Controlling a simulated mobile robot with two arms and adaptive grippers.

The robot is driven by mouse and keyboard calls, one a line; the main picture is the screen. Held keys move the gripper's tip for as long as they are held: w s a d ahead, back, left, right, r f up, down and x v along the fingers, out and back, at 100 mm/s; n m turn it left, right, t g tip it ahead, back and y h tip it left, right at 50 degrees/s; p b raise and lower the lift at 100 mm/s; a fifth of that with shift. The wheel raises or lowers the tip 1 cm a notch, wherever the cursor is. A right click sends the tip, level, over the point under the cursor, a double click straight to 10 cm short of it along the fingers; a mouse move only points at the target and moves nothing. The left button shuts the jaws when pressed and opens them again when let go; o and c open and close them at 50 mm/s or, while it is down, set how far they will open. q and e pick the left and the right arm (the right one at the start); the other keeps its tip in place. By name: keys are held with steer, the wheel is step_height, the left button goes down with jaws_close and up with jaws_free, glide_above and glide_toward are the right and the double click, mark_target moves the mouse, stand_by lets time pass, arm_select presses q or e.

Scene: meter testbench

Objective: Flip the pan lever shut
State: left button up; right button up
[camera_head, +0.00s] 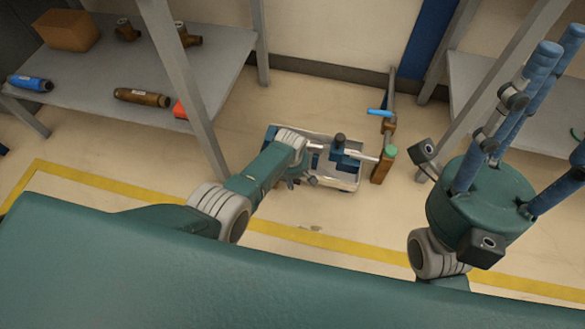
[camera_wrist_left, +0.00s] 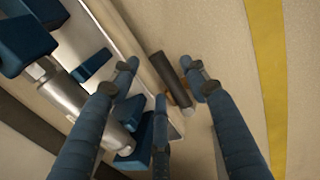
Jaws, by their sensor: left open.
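The pan (camera_head: 345,183) is a grey-white tray low on the floor, with blue clamps and a silver pipe over it. In the left wrist view the pan's edge (camera_wrist_left: 125,45) runs down the middle. A dark cylindrical handle on a brass-coloured stem, probably the pan lever (camera_wrist_left: 168,76), stands out beside that edge. My left gripper (camera_wrist_left: 163,82) is open, with its blue fingers spread on either side of the handle; contact is unclear. In the head view my left gripper (camera_head: 300,180) is mostly hidden by its arm. My right gripper (camera_head: 560,75) is raised, its fingers spread and empty.
A pipe post with a blue-handled valve (camera_head: 379,112) and a brass-coloured lower part stands right of the pan. A grey shelf (camera_head: 190,80) holding pipe parts is at left, another shelf at right. Yellow tape (camera_head: 110,185) marks the floor.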

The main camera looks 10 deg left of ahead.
arm_select(q)
step_height(320, 180, up, 11)
steer(key=s, duration=0.2)
steer(key=shift+s, duration=0.15)
stand_by(0.7)
